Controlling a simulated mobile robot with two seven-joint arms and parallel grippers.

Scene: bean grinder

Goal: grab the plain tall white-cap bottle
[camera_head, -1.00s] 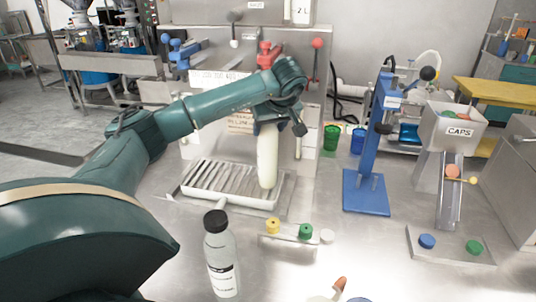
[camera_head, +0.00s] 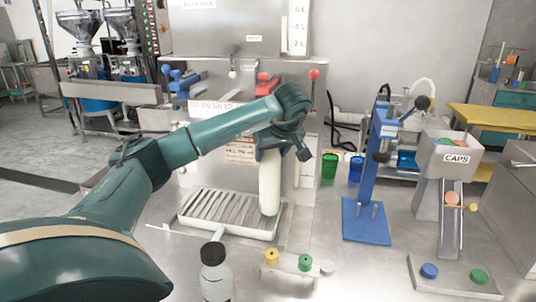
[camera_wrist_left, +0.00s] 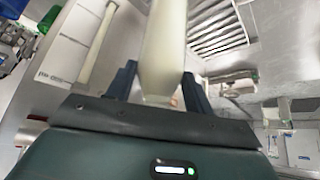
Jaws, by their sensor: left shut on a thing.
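My left gripper (camera_head: 268,150) is shut on a plain tall white bottle (camera_head: 269,187), near its upper end. The bottle hangs nearly upright, its lower end by the right side of the slatted drip tray (camera_head: 187,222); I cannot tell if it touches anything. In the left wrist view the bottle (camera_wrist_left: 166,45) sits between the two dark fingers (camera_wrist_left: 158,92). Its cap is not clearly seen; the gripper hides that end in the head view. My right gripper is not in view.
A clear bottle with a black cap (camera_head: 216,280) stands in front. A small rack holds yellow (camera_head: 271,257), green (camera_head: 305,262) and white (camera_head: 327,267) caps. A blue press (camera_head: 366,220) and a caps hopper (camera_head: 450,157) stand right. The steel dispenser is behind.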

